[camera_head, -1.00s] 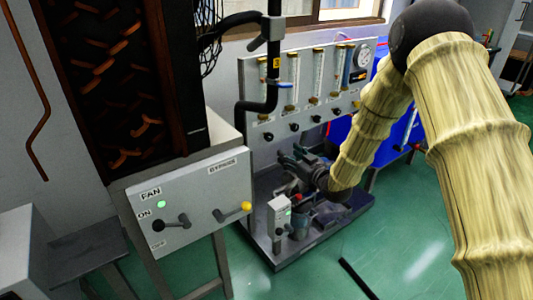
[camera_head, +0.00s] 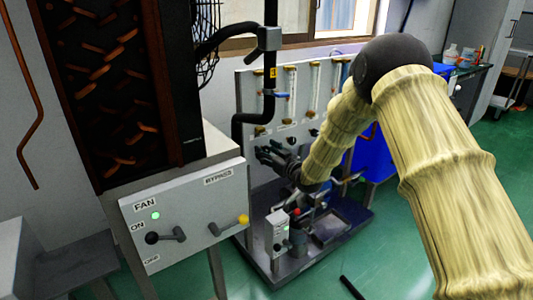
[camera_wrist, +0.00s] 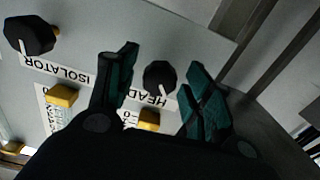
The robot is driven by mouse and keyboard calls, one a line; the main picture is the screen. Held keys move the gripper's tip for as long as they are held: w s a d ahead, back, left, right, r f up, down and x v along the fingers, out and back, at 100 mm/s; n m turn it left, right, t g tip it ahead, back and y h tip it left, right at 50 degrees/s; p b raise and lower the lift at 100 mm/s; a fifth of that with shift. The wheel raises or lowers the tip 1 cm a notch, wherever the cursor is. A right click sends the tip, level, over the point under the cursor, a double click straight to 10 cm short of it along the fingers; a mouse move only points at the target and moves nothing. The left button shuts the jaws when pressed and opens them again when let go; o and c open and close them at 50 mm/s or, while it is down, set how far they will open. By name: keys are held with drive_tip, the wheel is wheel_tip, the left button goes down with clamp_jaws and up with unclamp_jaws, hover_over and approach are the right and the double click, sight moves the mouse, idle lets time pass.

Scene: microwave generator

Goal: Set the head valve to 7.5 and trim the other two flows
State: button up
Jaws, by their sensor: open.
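The black head valve knob (camera_wrist: 159,76), above the HEAD label (camera_wrist: 148,96), shows between my gripper's fingers in the wrist view. My gripper (camera_wrist: 160,62) is open, one finger on each side of the knob; I cannot tell whether they touch it. A second black knob (camera_wrist: 30,35) sits by the ISOLATOR label at the left. In the head view my gripper (camera_head: 272,155) is at the lower left of the flow panel (camera_head: 243,88). The glass flow tubes (camera_head: 290,88) stand above the knobs. My arm and gripper hide part of the panel, and the readings are too small to read.
Yellow blocks (camera_wrist: 62,95) lie below the labels in the wrist view. The fan box (camera_head: 190,215) with levers stands at front left. A black pipe (camera_head: 270,60) runs down before the panel. A pump base (camera_head: 325,235) is below my gripper.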

drive_tip(key=shift+w+a, duration=0.2)
drive_tip(key=shift+w, duration=0.15)
drive_tip(key=c, duration=1)
drive_tip(key=shift+n+p, duration=0.3)
drive_tip(key=shift+p, duration=0.1)
drive_tip(key=o, duration=1)
drive_tip(key=shift+s, duration=0.1)
